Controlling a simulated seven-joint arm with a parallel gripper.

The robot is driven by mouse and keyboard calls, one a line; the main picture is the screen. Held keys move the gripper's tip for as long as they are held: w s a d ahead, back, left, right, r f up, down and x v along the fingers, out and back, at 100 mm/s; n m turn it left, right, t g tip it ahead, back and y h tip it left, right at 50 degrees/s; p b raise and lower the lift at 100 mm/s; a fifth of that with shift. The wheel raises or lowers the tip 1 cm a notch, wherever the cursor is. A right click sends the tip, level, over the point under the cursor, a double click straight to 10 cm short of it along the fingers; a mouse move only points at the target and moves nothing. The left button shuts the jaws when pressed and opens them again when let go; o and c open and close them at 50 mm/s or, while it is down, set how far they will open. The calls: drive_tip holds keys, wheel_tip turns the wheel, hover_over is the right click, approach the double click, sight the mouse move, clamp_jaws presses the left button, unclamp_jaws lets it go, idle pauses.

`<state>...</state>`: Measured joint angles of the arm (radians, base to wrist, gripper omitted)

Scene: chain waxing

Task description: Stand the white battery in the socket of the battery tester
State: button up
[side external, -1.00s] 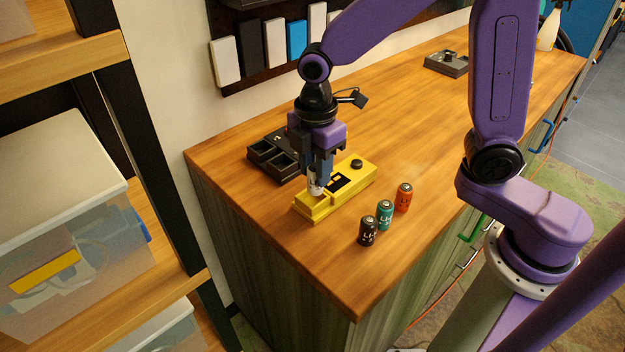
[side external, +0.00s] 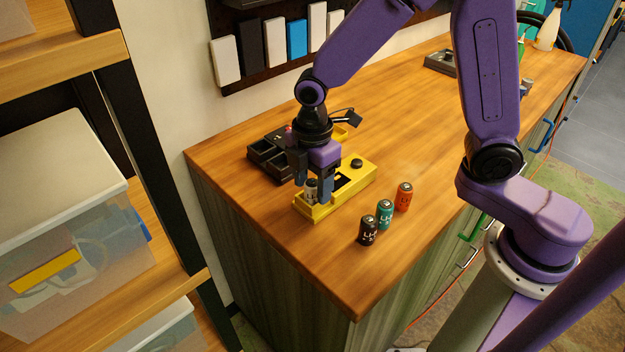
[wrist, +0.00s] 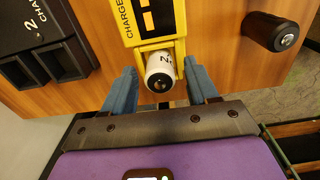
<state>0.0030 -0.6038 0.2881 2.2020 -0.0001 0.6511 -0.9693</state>
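The white battery (side external: 311,190) stands at the near left end of the yellow battery tester (side external: 352,183). In the wrist view the white battery (wrist: 160,68) sits between the yellow walls of the socket (wrist: 180,52), with its top end facing the camera. It looks upright; its base is hidden. My gripper (side external: 313,194) is around the battery, with one finger on each side. In the wrist view the blue fingers of my gripper (wrist: 161,88) are spread, with a visible gap on both sides of the battery.
A black charger (side external: 266,153) with empty bays lies behind the tester. Black (side external: 368,231), teal (side external: 385,214) and orange (side external: 404,197) batteries stand in a row to the tester's right. The bench's front left is clear.

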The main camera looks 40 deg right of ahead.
sight(314, 182)
drive_tip(key=shift+r, duration=0.1)
wheel_tip(314, 182, up, 12)
idle(0.6)
drive_tip(key=shift+s+r, duration=0.1)
drive_tip(key=s+d+f+m, duration=0.2)
drive_tip(key=s+d, duration=0.3)
drive_tip(key=s, duration=0.5)
drive_tip(key=s+d+f+m, duration=0.3)
drive_tip(key=s+d, duration=0.3)
drive_tip(key=s, duration=0.5)
